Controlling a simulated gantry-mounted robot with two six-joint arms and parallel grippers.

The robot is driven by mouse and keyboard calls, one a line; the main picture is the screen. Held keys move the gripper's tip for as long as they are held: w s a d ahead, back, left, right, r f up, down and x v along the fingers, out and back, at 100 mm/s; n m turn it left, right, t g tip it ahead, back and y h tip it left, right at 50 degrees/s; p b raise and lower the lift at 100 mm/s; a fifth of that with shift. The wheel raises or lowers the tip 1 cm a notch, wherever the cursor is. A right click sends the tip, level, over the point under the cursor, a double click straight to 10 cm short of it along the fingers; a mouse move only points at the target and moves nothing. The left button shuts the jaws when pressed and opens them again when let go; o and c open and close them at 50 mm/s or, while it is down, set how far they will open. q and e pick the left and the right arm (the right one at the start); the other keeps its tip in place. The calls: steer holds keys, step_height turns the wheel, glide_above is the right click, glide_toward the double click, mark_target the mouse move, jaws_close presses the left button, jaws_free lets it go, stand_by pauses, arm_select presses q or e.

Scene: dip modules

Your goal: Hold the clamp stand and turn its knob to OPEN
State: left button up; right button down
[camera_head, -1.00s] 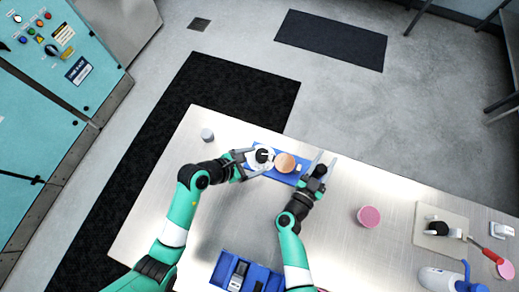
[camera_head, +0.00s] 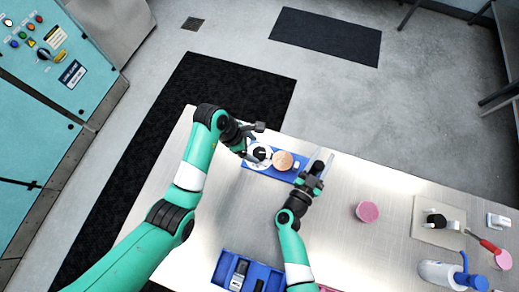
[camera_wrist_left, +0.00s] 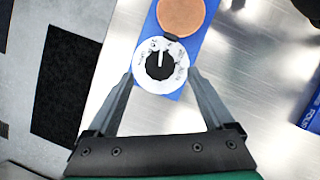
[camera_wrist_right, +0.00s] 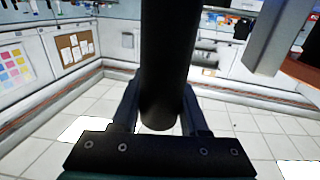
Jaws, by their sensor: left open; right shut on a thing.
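The clamp stand has a blue base (camera_head: 283,174) with a copper disc (camera_head: 283,161) and a white dial (camera_head: 250,162) carrying a black knob (camera_head: 262,154). In the left wrist view the black knob (camera_wrist_left: 160,66) has a white mark pointing towards the copper disc (camera_wrist_left: 181,16); the dial lettering is too small to read. My left gripper (camera_head: 257,141) is open above the dial, its fingers spread on either side of it and apart from the knob. My right gripper (camera_head: 318,165) is shut on a dark upright post (camera_wrist_right: 168,60) at the base's right end.
A blue tray (camera_head: 217,277) with dark items lies at the table's front. A pink disc (camera_head: 367,211) sits right of my right gripper. A beige board (camera_head: 425,222), a red-handled tool (camera_head: 488,246) and a white-and-blue bottle (camera_head: 440,272) are further right.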

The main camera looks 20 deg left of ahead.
mark_target(259, 152)
arm_select(q)
steer(key=x, duration=0.6)
steer(key=shift+c, duration=0.4)
steer(key=c, duration=1.3)
steer(key=shift+n+t, duration=0.5)
steer(key=shift+n, duration=1.1)
steer(key=o, duration=1.4)
steer(key=v, duration=1.2)
steer(key=shift+d+r, duration=0.15)
